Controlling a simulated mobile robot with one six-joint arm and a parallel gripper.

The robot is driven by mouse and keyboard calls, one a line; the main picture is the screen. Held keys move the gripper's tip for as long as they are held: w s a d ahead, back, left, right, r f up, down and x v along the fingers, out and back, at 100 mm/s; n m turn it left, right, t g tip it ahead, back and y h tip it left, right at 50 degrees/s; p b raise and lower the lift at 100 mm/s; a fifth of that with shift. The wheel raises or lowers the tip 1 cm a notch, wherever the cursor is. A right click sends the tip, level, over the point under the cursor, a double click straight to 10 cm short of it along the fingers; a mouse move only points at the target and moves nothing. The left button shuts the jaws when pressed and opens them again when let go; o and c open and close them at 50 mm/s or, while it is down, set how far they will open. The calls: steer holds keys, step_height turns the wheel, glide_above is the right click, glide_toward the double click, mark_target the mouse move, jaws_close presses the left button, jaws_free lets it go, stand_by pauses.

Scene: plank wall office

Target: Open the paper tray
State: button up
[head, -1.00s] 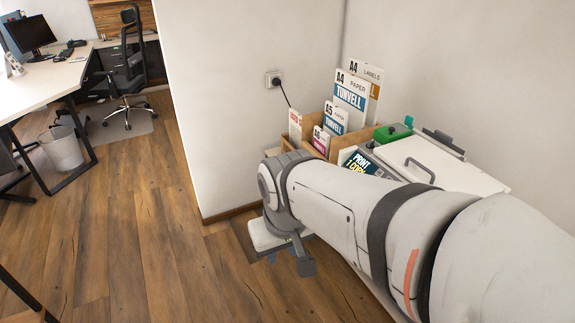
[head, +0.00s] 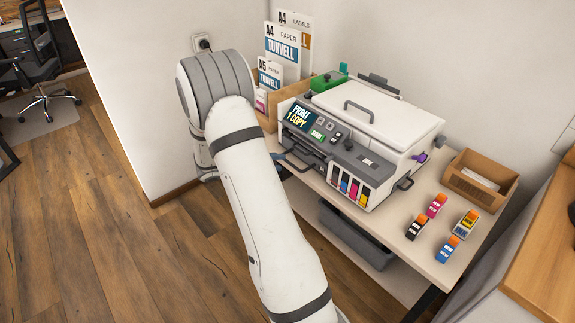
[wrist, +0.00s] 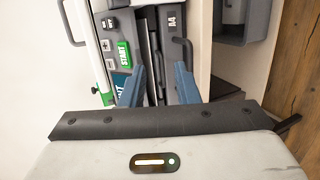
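The printer (head: 370,110) stands on a small table, with a lit panel reading "PRINT 1 COPY". Its dark paper tray front, low on the printer's front, is partly hidden by my arm in the head view. In the wrist view the tray (wrist: 173,22) is a dark panel marked A4, with a grey bar handle (wrist: 186,50). My gripper (wrist: 159,62) is open, its two blue fingers pointing at the printer front. The right finger is close to the handle; I cannot tell whether they touch. Nothing shows held between the fingers.
A grey bin (head: 355,235) sits below the tabletop. The wooden floor (head: 120,240) at left is clear.

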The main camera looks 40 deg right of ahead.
mark_target(291, 164)
steer(key=w+d+f+n+t+h, duration=0.1)
steer(key=w+d+f+t+h, duration=0.15)
steer(key=w+f, duration=0.4)
steer(key=shift+y, duration=0.35)
steer(key=d+f, duration=0.1)
steer(key=d, duration=0.1)
steer(key=d+f, duration=0.1)
steer(key=d, duration=0.2)
steer(key=s+d+f, duration=0.1)
steer(key=d, duration=0.1)
steer(key=shift+d, duration=0.35)
steer(key=shift+c, duration=0.5)
jaws_close()
